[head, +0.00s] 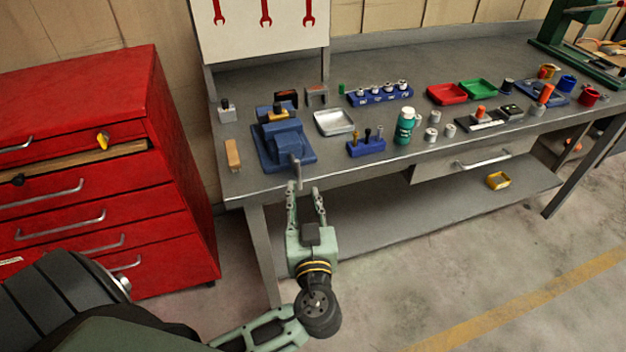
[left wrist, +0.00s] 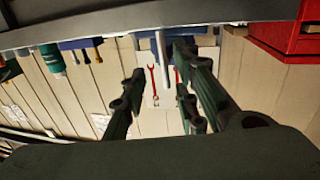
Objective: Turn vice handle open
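The blue vice (head: 283,140) stands at the front left edge of the grey workbench. Its grey handle (head: 296,170) hangs at the front, over the bench edge. My left gripper (head: 304,190) is open and empty, just below and in front of the handle, with its two fingers pointing at the bench. My right gripper is not in view.
The workbench (head: 375,160) carries a blue tool holder (head: 366,147), a green bottle (head: 405,126), a metal tray (head: 334,122) and a wooden block (head: 233,155) near the vice. A red drawer cabinet (head: 180,180) stands to the left. A lower shelf (head: 430,205) lies under the bench.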

